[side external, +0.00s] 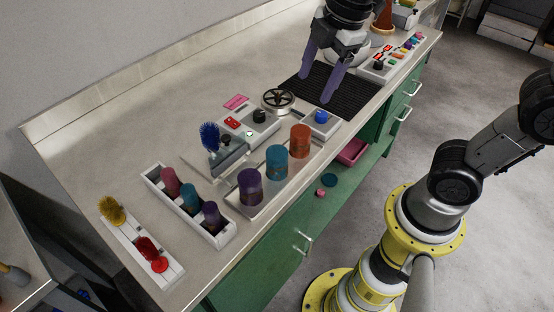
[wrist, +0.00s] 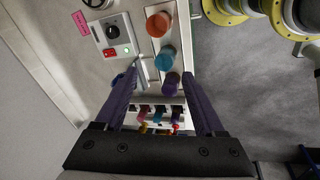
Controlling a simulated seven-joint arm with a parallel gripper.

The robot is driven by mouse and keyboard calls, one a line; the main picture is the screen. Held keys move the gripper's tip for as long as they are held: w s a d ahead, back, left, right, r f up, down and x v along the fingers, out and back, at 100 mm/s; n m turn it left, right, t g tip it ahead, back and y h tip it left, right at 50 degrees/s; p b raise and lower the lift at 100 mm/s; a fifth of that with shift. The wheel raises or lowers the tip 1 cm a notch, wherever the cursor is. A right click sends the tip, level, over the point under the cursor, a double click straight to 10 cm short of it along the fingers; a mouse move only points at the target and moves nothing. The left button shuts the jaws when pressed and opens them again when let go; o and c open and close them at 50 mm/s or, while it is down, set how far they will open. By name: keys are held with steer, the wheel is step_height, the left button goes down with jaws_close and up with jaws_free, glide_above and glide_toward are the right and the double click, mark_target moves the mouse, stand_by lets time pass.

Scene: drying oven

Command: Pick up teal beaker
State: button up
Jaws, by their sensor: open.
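A larger teal beaker (side external: 276,162) stands upright on a pale tray (side external: 258,205), between a purple beaker (side external: 250,186) and an orange one (side external: 300,140). In the wrist view the teal beaker (wrist: 165,58) lies just beyond the fingertips, with the purple one (wrist: 172,83) nearer. A smaller teal vessel (side external: 190,198) stands in a white rack (side external: 212,238) between a pink-red one (side external: 170,182) and a purple one (side external: 211,215). My gripper (side external: 316,88) is open and empty above the black ribbed mat, apart from every beaker. Its purple fingers (wrist: 160,75) also show in the wrist view.
A device with a black knob (side external: 260,116), a round metal wheel (side external: 278,100) and a box with a blue button (side external: 320,116) stand near the tray. A blue brush (side external: 210,137) rises behind it. A brush holder (side external: 140,250) sits at front left. The back-left counter is clear.

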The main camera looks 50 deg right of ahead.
mark_target(276, 152)
steer(key=w+a+f+n+g, duration=0.1)
steer(key=a+f, duration=0.1)
steer(key=f, duration=0.3)
steer(key=w+a+f+n+g, duration=0.1)
steer(key=w+f, duration=0.1)
steer(key=f, duration=0.3)
steer(key=w+a+f+n+g, duration=0.1)
steer(key=w+a+f, duration=0.1)
steer(key=f, duration=0.3)
steer(key=shift+a+f, duration=0.35)
steer(key=shift+f, duration=3.15)
steer(key=c, duration=1)
steer(key=shift+r, duration=0.1)
